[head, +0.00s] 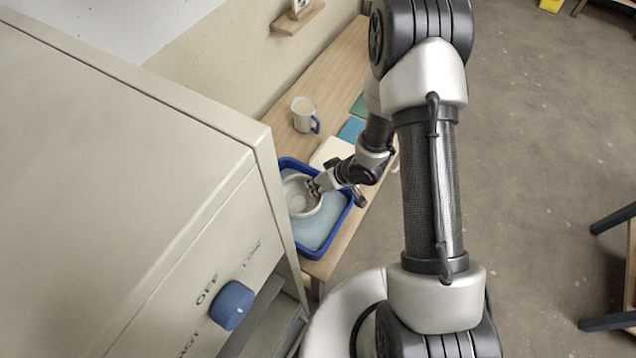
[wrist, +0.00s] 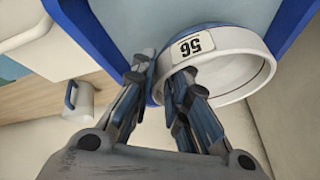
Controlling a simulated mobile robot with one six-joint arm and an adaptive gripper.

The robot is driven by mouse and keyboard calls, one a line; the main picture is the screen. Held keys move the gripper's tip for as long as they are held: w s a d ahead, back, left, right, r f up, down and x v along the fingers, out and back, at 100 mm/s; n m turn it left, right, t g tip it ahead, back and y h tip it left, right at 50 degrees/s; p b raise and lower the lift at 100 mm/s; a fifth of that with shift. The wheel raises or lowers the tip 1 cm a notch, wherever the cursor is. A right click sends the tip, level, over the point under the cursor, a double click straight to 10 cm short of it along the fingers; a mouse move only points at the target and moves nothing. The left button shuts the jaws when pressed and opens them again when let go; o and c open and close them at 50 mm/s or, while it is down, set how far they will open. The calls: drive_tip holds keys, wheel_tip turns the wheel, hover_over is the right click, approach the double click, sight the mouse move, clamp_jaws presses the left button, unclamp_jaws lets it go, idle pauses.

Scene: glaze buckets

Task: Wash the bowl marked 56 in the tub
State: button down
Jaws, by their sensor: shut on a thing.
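The bowl (head: 300,196) is white and lies within the outline of the blue tub (head: 331,241), at its far left part. The tub holds pale blue water. In the wrist view the bowl (wrist: 247,48) bears a label reading 56, upside down. My gripper (head: 314,186) reaches in from the right and is shut on the bowl's wall near the rim. In the wrist view the fingers (wrist: 163,75) stand either side of that wall, left of the bowl's opening. I cannot tell how deep the bowl sits in the water.
A cabinet with a blue knob (head: 232,305) stands close at the left and hides part of the tub. Beyond the tub on the wooden bench are a white mug (head: 304,114) with a blue handle, a pale tile (head: 332,151) and a blue tile (head: 352,129).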

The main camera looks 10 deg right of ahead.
drive_tip(key=shift+f, duration=0.2)
wheel_tip(320, 180, down, 6)
drive_tip(key=b, duration=0.4)
drive_tip(key=shift+r, duration=0.2)
idle(0.5)
drive_tip(key=shift+a, duration=0.15)
drive_tip(key=shift+a, duration=0.5)
drive_tip(key=shift+d, duration=0.2)
drive_tip(key=shift+d+p, duration=0.4)
drive_tip(key=shift+d, duration=0.6)
drive_tip(key=shift+a, duration=0.1)
